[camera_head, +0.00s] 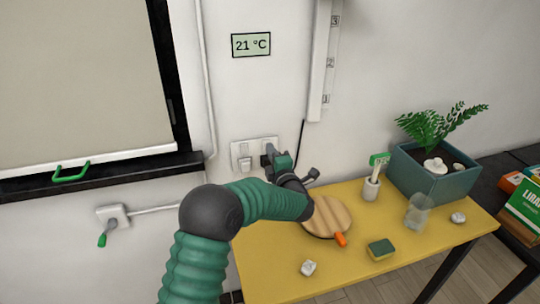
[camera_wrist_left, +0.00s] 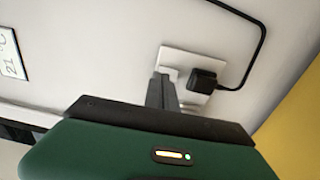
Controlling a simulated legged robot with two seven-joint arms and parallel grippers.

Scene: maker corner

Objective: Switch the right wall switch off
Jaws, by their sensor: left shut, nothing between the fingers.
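A white switch plate (camera_head: 255,142) is on the wall behind the table. Its left part carries a white rocker (camera_head: 244,163); the right part is mostly hidden by my left gripper (camera_head: 270,156). In the left wrist view a white plate (camera_wrist_left: 190,59) shows beyond my gripper (camera_wrist_left: 161,84), which is shut with nothing held and points at it. The fingertips are close to a small white rocker on that plate; I cannot tell whether they touch. The position of the right switch is hidden. My right gripper is not in view.
A black plug (camera_wrist_left: 204,80) with a cable (camera_wrist_left: 262,48) is beside the fingers. The yellow table (camera_head: 275,262) holds a round wooden board (camera_head: 328,214), a sponge (camera_head: 381,249), a cup and a planter (camera_head: 432,182). A temperature display (camera_head: 251,45) hangs above.

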